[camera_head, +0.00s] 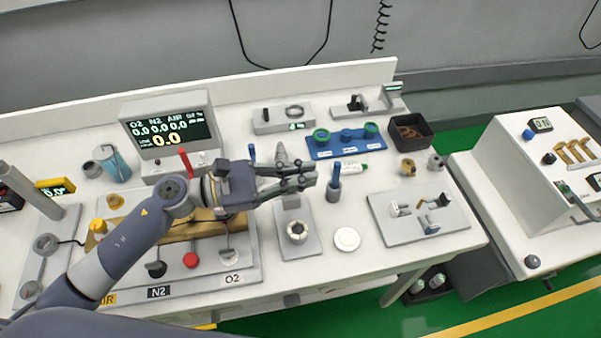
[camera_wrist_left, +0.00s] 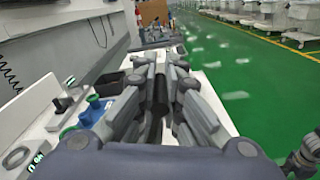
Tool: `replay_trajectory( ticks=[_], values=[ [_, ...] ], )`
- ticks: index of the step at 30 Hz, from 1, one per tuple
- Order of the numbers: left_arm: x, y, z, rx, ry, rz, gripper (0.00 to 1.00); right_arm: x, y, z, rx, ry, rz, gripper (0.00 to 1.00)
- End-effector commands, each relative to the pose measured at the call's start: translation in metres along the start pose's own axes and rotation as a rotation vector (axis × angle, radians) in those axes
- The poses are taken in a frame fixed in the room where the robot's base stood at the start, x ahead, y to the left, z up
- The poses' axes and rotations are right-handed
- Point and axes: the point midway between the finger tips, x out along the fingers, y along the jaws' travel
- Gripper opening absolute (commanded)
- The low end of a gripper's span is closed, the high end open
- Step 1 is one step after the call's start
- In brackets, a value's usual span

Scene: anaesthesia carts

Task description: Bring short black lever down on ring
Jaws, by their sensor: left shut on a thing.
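My left gripper (camera_head: 308,178) is shut above the middle of the worktop. The wrist view also shows it (camera_wrist_left: 168,68), with a dark shape between its fingers that I cannot identify. A grey block (camera_head: 280,126) at the back carries a short dark upright piece (camera_head: 266,115) on its left, which may be the lever. A flat grey ring (camera_head: 294,105) lies on its right. The ring also shows in the left wrist view (camera_wrist_left: 15,157). The gripper is in front of this block and apart from it. A pale ring (camera_head: 298,226) sits on a front plate.
A blue tray (camera_head: 345,151), a dark bin (camera_head: 425,141) and a grey plate (camera_head: 445,229) with small fittings lie to the right. A monitor (camera_head: 166,130) and a grey panel with knobs (camera_head: 205,274) are to the left. A white disc (camera_head: 347,239) lies near the front.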

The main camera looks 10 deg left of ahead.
Motion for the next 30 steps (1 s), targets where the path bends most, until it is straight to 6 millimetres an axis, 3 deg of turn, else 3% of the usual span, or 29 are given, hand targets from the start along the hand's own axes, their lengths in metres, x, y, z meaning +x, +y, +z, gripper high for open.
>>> replay_trajectory(
  ticks=[1, 15, 21, 30],
  values=[
    [0.000, -0.006, -0.008, 0.031, -0.001, 0.000, 0.00, 0.016, -0.001, 0.002, 0.000, 0.000, 0.000, 0.40],
    [0.000, -0.053, -0.026, 0.352, -0.002, 0.000, 0.00, 0.100, -0.004, 0.009, 0.001, 0.000, -0.003, 0.40],
    [0.000, -0.065, -0.031, 0.423, -0.001, 0.000, 0.00, 0.119, -0.005, 0.011, 0.001, 0.000, -0.003, 0.40],
    [0.000, -0.075, -0.036, 0.413, 0.000, -0.003, 0.00, 0.130, -0.005, 0.012, 0.001, 0.000, -0.003, 0.40]
  ],
)
